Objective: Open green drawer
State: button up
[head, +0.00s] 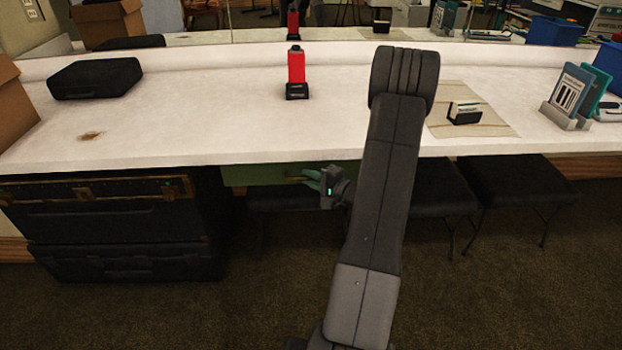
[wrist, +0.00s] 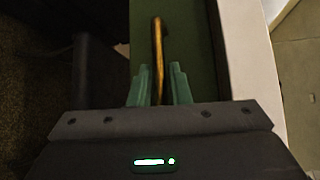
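The green drawer (head: 262,176) sits under the white counter, left of the middle in the head view. Its green front also fills the middle of the wrist view (wrist: 205,50). A brass bar handle (wrist: 158,45) runs along the front. My gripper (head: 309,177) is at the right part of the drawer, by the handle. In the wrist view my two green fingers (wrist: 160,85) stand on either side of the near end of the handle. A gap shows between the fingers and the bar, so they look open around it. The drawer looks shut.
The white counter (head: 200,115) overhangs the drawer. A black trunk (head: 110,215) stands on the floor to the left. Dark stools (head: 510,185) stand under the counter to the right. Carpet in front is clear.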

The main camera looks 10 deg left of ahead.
grip_shut()
jog(key=s+d+b, duration=0.4)
jog(key=s+b, duration=0.1)
jog(key=s, duration=0.9)
jog(key=s+d+b, duration=0.4)
jog(key=s+b, duration=0.2)
jog(key=s, duration=0.8)
jog(key=shift+s+b, duration=0.25)
jog(key=shift+b, duration=0.05)
jog(key=shift+d, duration=0.1)
jog(key=shift+o, duration=0.9)
grip_release()
